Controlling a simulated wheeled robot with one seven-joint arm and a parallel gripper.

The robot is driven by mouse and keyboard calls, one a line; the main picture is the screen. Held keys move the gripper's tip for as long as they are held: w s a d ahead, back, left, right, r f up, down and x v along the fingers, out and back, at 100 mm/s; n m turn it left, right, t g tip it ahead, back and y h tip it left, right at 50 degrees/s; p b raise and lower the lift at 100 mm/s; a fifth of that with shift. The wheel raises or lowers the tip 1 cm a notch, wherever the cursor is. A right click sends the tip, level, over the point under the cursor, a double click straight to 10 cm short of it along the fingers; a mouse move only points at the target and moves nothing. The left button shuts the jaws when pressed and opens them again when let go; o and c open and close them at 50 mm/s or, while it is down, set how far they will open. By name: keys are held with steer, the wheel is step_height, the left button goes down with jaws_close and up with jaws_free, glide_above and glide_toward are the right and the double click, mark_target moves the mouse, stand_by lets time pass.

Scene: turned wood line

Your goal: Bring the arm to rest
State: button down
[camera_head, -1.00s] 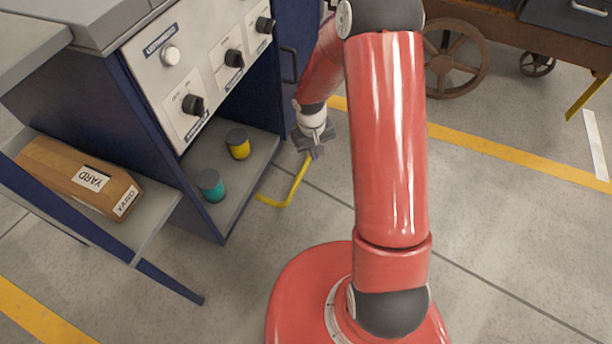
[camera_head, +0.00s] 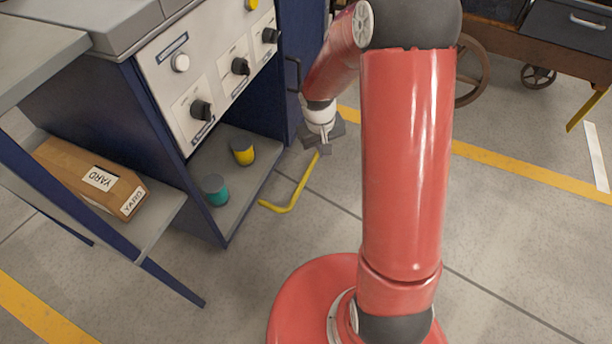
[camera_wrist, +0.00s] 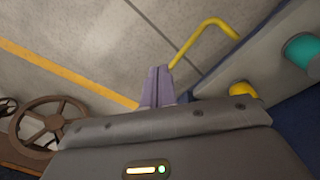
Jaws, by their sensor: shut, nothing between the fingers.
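My gripper (camera_head: 321,146) hangs at the end of my red arm, to the right of the blue cabinet's lower shelf and above the grey floor. In the wrist view the two fingers (camera_wrist: 157,84) are together with nothing between them. The arm is bent, its upper link standing large in the middle of the head view. A yellow bent bar (camera_head: 292,193) shows just below and beyond the fingertips; it also shows in the wrist view (camera_wrist: 205,37). I cannot tell whether the fingers touch it.
The blue cabinet (camera_head: 255,212) has knobs on its panel. A yellow can (camera_head: 242,152) and a teal can (camera_head: 215,190) stand on its shelf. A YARD carton (camera_head: 90,178) lies at left. A wheeled cart (camera_head: 510,45) stands behind.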

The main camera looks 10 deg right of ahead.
steer(key=shift+r, duration=0.1)
stand_by(0.3)
steer(key=s+r+t+p, duration=0.1)
steer(key=s+r, duration=0.2)
steer(key=r, duration=0.3)
steer(key=s+r+m+p, duration=0.1)
steer(key=s+r, duration=0.1)
steer(key=r, duration=0.5)
steer(key=s+r+t+p, duration=0.1)
steer(key=s+r, duration=0.2)
steer(key=r, duration=0.3)
steer(key=s+a+r+t+y+p, duration=0.1)
steer(key=s+a+r+t+p, duration=0.1)
steer(key=s+r, duration=0.8)
steer(key=s+t, duration=0.1)
steer(key=s, duration=0.3)
steer(key=shift+r+m, duration=0.4)
steer(key=c, duration=2.1)
jaws_free()
steer(key=shift+c, duration=0.2)
